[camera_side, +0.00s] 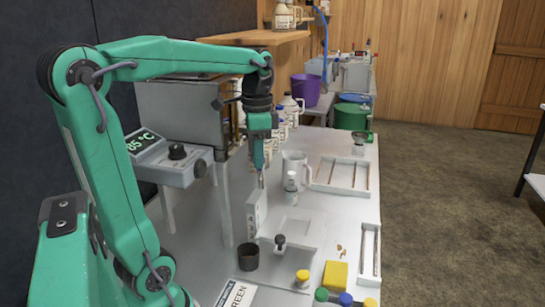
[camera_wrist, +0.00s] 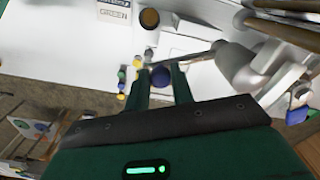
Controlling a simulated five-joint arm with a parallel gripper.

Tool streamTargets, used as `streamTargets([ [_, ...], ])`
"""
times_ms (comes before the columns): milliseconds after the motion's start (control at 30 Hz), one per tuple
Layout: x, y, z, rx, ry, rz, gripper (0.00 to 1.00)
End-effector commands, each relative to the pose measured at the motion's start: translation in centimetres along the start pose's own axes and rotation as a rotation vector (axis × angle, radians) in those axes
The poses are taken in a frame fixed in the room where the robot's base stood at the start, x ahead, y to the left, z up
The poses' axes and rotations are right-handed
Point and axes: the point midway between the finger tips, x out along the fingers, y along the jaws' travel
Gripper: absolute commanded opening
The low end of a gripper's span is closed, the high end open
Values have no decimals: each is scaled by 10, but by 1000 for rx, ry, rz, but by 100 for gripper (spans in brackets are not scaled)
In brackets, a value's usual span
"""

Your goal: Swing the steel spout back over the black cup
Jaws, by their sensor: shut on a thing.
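The black cup (camera_side: 248,257) stands upright on the white table, below and in front of my gripper (camera_side: 261,182). In the wrist view the cup (camera_wrist: 149,18) shows from above at the top, with brown inside. My gripper (camera_wrist: 163,76) is shut on the steel spout, with a dark blue round knob (camera_wrist: 160,77) between its fingers. The spout (camera_wrist: 195,57) looks like a thin grey tube, running right toward a thicker steel pipe (camera_wrist: 240,66). The outlet is not over the cup; it lies apart from it. In the side view the spout is mostly hidden by my gripper.
A small dark-knobbed tool (camera_side: 280,242) stands right of the cup. A yellow block (camera_side: 335,274) and yellow-capped jar (camera_side: 302,279) are at the front. A white block (camera_side: 256,212) stands below my gripper.

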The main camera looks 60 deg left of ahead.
Motion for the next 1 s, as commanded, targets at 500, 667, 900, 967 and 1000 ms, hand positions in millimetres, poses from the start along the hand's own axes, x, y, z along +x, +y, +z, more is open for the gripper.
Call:
streamTargets([
  [500,0,1,6,0,-3,3,9],
  [667,0,1,8,-1,-3,3,9],
  [900,0,-1,15,-2,-3,3,9],
  [967,0,-2,17,-2,-2,2,9],
  [1000,0,-2,19,-2,-2,2,9],
])
